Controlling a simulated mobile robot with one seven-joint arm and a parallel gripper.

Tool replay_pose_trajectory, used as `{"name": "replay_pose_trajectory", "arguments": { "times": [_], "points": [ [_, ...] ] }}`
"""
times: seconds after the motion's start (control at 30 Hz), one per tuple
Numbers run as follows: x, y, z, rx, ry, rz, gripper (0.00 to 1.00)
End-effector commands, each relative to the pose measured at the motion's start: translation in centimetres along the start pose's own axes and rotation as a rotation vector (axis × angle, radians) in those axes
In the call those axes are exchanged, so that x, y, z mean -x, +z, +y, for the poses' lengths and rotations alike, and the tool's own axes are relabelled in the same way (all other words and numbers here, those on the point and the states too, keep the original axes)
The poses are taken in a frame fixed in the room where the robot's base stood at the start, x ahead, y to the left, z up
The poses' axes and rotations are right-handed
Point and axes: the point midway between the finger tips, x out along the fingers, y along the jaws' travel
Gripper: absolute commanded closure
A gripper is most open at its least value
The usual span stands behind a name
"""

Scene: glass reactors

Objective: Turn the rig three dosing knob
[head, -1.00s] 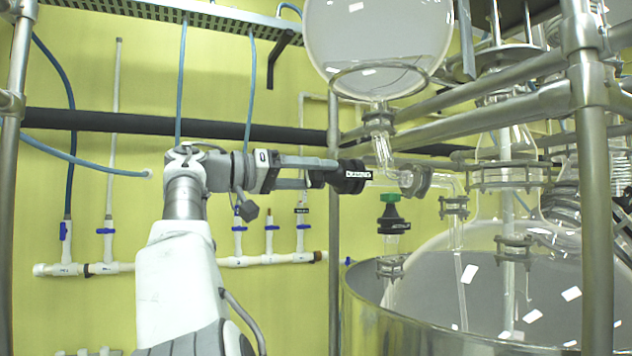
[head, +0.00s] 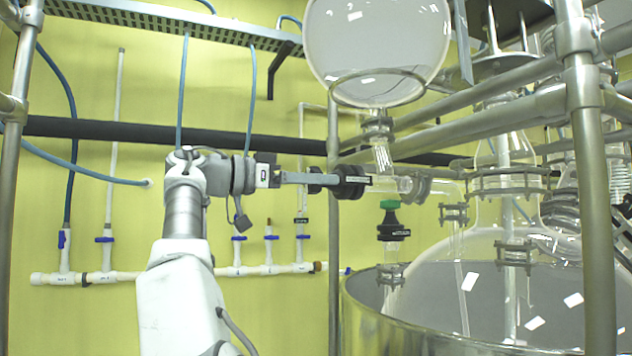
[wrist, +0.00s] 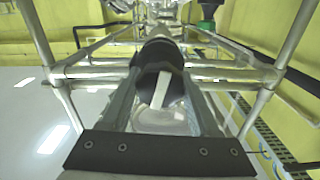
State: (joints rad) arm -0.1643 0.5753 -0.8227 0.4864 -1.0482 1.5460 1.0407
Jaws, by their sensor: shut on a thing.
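The black dosing knob (head: 352,182) sits on the horizontal glass valve (head: 392,184) below the round glass flask (head: 378,50). My gripper (head: 335,180) reaches it from the left, level with it, with its fingers on the knob. In the wrist view the knob (wrist: 161,55) lies between the two fingers of my gripper (wrist: 160,80). A white strip on its near face is tilted. The fingers are shut on the knob. In the head view the near finger hides part of the knob's left side. Which rig this is, I cannot tell.
A green-topped black fitting (head: 390,220) stands just below the valve. A steel post (head: 333,235) rises behind my gripper. A metal vessel (head: 375,325) and large glass reactor (head: 450,270) fill the lower right. White pipes with blue valves (head: 105,240) run along the yellow wall.

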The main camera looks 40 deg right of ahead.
Motion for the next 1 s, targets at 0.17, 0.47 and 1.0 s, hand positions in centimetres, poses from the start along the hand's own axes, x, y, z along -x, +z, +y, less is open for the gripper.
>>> {"name": "replay_pose_trajectory", "arguments": {
  "times": [0.17,0.47,1.0],
  "points": [
    [0.02,0.17,-0.02,-0.008,0.001,-0.004,0.94],
    [0.02,0.18,-0.02,-0.007,0.001,-0.004,0.35],
    [0.68,0.0,-0.06,-0.008,-0.001,-0.001,0.08]
  ]
}}
